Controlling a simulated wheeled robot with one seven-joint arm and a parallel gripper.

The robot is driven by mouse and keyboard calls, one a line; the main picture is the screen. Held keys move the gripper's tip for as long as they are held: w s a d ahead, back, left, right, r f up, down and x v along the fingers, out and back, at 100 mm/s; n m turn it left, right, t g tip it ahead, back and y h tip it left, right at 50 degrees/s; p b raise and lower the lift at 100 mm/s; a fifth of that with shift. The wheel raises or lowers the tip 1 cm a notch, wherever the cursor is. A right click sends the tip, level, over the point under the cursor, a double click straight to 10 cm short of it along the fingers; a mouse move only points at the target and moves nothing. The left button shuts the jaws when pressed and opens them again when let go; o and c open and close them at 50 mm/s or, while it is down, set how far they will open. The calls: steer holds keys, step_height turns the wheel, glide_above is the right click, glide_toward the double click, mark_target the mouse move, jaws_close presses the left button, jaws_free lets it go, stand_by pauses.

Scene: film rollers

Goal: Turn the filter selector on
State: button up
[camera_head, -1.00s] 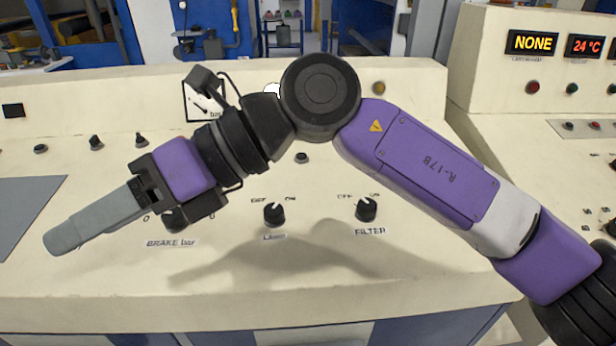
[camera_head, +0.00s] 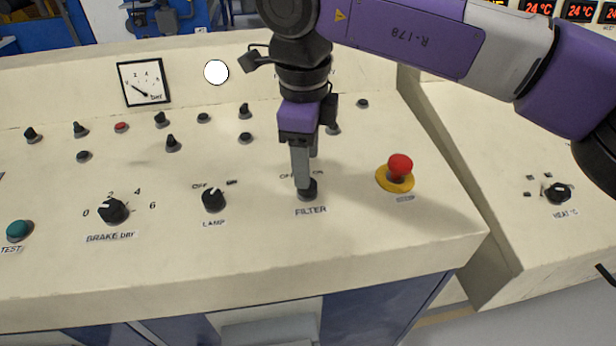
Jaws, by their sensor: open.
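The filter selector (camera_head: 309,194) is a black knob on the cream console, above the label FILTER, with OFF and ON marks behind it. My gripper (camera_head: 305,182) points down over it, with its grey fingers at the knob's top and back. The fingers are open, and one hides much of the other. I cannot tell whether they touch the knob or stand around it. The knob's pointer is hidden by the fingers, so its setting does not show.
The lamp knob (camera_head: 213,200) stands to the left, and the brake knob (camera_head: 113,211) farther left. A red stop button (camera_head: 400,167) on a yellow base is close on the right. Several small knobs stand behind. The console's front strip is clear.

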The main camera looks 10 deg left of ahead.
steer(key=shift+w+f, duration=0.2)
steer(key=shift+f, duration=2.4)
jaws_close()
